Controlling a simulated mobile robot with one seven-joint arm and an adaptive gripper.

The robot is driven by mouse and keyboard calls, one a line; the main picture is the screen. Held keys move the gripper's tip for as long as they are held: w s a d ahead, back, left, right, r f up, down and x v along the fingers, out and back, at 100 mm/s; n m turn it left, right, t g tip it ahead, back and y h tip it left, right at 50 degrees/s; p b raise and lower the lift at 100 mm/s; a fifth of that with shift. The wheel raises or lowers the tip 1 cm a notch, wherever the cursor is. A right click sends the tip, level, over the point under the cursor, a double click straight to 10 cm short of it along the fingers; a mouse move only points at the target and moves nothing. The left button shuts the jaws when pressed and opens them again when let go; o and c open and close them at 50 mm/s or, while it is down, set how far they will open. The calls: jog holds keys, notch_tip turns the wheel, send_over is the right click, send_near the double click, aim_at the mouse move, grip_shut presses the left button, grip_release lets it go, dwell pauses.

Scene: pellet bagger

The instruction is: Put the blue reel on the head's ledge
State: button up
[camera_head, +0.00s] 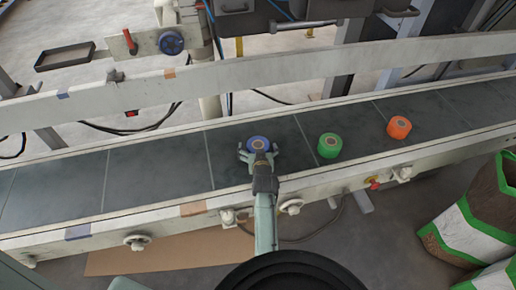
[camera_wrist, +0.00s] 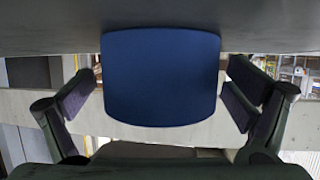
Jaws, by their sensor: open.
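The blue reel (camera_head: 258,142) lies on the dark conveyor belt (camera_head: 160,166), left of a green reel. In the wrist view the blue reel (camera_wrist: 160,78) fills the middle, between the two fingers. My gripper (camera_head: 259,150) reaches over the belt's near side, its fingers spread on either side of the reel. My gripper is open, and the wrist view (camera_wrist: 162,98) shows a gap between the reel and each finger. A dark shallow ledge (camera_head: 65,58) sticks out at the upper left, beside a pale head plate with a blue handwheel (camera_head: 171,43); it looks empty.
A green reel (camera_head: 330,145) and an orange reel (camera_head: 399,127) stand on the belt to the right. A pale rail (camera_head: 230,77) runs along the belt's far side, between belt and ledge. Pellet sacks (camera_head: 470,225) stand at the lower right. The belt's left part is clear.

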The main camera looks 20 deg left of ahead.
jog(key=c, duration=1.3)
jog(key=shift+c, duration=1.1)
jog(key=shift+r, duration=0.1)
